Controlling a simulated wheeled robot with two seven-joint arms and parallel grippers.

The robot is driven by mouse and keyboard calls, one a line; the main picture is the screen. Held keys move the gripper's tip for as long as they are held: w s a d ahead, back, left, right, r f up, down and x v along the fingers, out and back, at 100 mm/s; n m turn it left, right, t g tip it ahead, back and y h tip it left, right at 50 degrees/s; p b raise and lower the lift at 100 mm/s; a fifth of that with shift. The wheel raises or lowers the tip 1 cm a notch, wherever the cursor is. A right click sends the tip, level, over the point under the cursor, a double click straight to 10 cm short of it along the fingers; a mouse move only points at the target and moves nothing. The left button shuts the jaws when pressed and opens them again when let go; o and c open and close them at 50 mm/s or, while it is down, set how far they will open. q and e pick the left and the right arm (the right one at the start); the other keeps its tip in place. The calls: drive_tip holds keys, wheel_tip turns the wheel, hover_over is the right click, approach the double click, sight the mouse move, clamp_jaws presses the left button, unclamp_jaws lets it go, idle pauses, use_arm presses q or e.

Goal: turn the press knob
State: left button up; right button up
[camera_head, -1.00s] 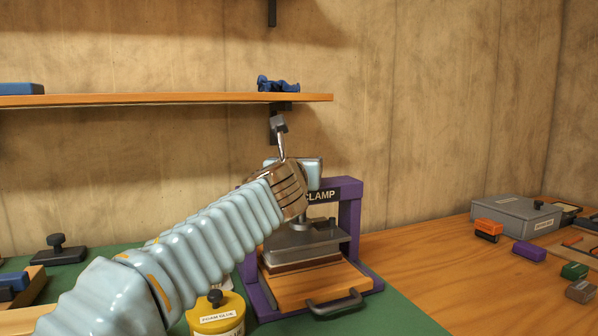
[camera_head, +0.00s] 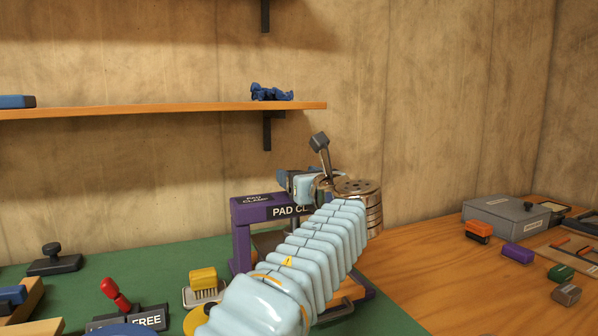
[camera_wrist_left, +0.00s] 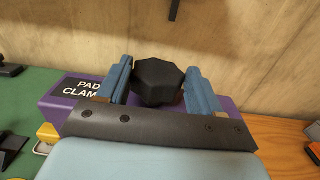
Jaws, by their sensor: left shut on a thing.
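The purple press (camera_head: 242,248) labelled PAD CLAMP stands on the green mat, partly hidden behind my left arm. Its black faceted knob (camera_wrist_left: 157,84) shows in the left wrist view, between the two blue fingers of my left gripper (camera_wrist_left: 160,76). The gripper is shut on the knob above the press's top beam. In the head view my left gripper (camera_head: 300,184) is over the top of the press, and the knob is mostly hidden there. My right gripper is not in view.
A wooden shelf (camera_head: 160,110) with a blue crumpled item (camera_head: 271,92) runs along the wall above. Left of the press are a yellow brush (camera_head: 203,282) and a red-handled lever (camera_head: 115,293). A grey box (camera_head: 507,215) and several small blocks lie right. Bare wood lies right of the press.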

use_arm(q)
drive_tip(key=shift+f, duration=0.15)
drive_tip(key=o, duration=1.1)
drive_tip(key=shift+c, duration=0.2)
drive_tip(key=b+v, duration=0.2)
drive_tip(key=v, duration=1.1)
drive_tip(key=shift+s+d+b, duration=0.2)
drive_tip(key=shift+s+b, duration=0.1)
drive_tip(key=shift+s, duration=0.05)
